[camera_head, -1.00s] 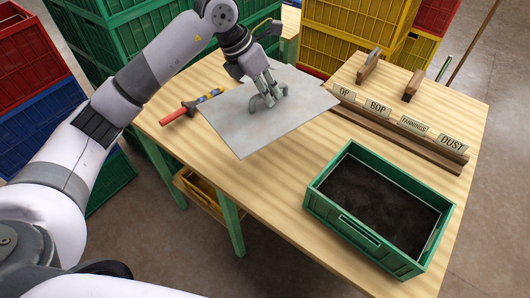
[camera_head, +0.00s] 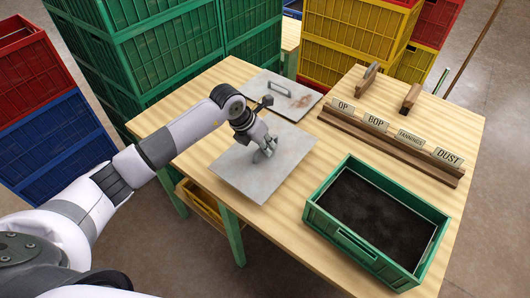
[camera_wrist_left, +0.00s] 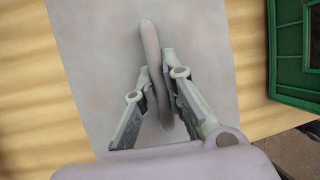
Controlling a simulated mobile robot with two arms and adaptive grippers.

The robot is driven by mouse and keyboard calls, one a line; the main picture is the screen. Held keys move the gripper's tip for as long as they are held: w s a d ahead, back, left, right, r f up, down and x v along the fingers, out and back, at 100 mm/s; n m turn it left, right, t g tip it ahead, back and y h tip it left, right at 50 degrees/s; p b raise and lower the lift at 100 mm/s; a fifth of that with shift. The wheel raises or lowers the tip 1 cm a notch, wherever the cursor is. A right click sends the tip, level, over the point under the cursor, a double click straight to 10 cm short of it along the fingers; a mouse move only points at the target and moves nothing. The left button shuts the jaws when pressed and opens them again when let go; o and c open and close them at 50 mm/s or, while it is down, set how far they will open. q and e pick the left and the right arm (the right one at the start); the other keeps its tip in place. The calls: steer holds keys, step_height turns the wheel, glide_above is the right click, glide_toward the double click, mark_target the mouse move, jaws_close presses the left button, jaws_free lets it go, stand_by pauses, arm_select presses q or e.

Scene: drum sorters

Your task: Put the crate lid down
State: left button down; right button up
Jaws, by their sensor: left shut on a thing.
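The held crate lid (camera_head: 235,173) is a flat grey metal plate with a raised handle. It is level above the wooden table (camera_head: 300,235), left of the open green crate (camera_head: 333,233); I cannot tell whether it touches the tabletop. My left gripper (camera_head: 266,152) is shut on its handle. In the left wrist view the fingers (camera_wrist_left: 158,80) are on both sides of the handle (camera_wrist_left: 149,38), and the lid (camera_wrist_left: 205,45) spreads flat beneath. The green crate is full of dark, loose material (camera_head: 375,208). My right gripper is out of view.
A second lid (camera_head: 302,99), rust-stained, with its own handle, lies at the table's back. A wooden rack (camera_head: 400,148) labelled OP, BOP, FANNINGS and DUST stands at the back right. Stacked crates, green (camera_head: 170,50) and yellow (camera_head: 350,40), stand behind. The table front is clear.

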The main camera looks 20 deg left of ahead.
mark_target(263, 154)
arm_select(q)
steer(key=shift+f+p, duration=0.35)
steer(key=shift+f, duration=2)
steer(key=c, duration=1.7)
jaws_free()
steer(key=shift+r, duration=0.1)
steer(key=b+v, duration=0.1)
steer(key=v, duration=1.1)
steer(key=shift+b, duration=0.4)
